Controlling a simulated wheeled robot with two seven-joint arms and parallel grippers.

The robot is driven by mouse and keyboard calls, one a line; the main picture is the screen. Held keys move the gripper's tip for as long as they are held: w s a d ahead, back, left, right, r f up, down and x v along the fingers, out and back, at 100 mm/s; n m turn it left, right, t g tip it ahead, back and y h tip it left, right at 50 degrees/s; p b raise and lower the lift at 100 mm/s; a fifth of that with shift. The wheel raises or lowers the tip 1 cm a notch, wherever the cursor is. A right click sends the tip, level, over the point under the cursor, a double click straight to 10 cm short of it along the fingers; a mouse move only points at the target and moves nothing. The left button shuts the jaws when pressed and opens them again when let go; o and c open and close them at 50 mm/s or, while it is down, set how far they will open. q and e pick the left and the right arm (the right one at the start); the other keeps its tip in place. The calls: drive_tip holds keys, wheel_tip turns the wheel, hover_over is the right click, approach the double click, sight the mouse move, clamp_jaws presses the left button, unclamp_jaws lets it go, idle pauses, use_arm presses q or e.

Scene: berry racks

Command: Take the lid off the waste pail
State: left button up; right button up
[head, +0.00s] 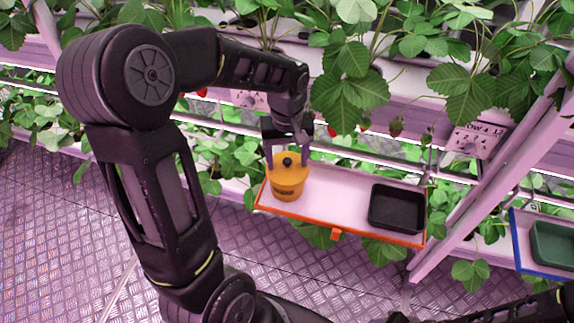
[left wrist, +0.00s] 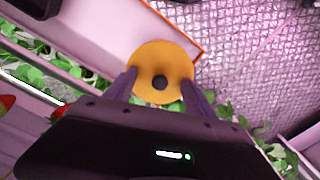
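The waste pail (head: 287,188) is orange-yellow and stands upright at the left end of an orange-edged tray. Its lid (head: 288,160) is on top, with a dark round knob in the middle. The lid (left wrist: 147,62) and its knob (left wrist: 160,83) also show in the left wrist view. My left gripper (head: 287,152) is open above the lid, with one finger on each side of the knob. In the left wrist view the fingers (left wrist: 158,85) are spread over the lid, clear of the knob. My right gripper is not in view.
The orange-edged tray (head: 335,196) also holds a black bin (head: 397,208) at its right. A blue-edged tray with a green bin (head: 553,245) is at the far right. Strawberry plants hang above and behind. A slanted pink post (head: 490,165) stands right of the tray.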

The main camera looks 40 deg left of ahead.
sight(287, 160)
use_arm(q)
drive_tip(key=shift+s+f, duration=0.2)
drive_tip(key=shift+f, duration=0.15)
drive_tip(key=shift+c, duration=0.3)
drive_tip(key=shift+w+r, duration=0.1)
drive_tip(key=shift+r, duration=0.35)
clamp_jaws()
wheel_tip(287, 160, up, 10)
drive_tip(key=shift+f, duration=0.25)
drive_tip(key=shift+w, duration=0.1)
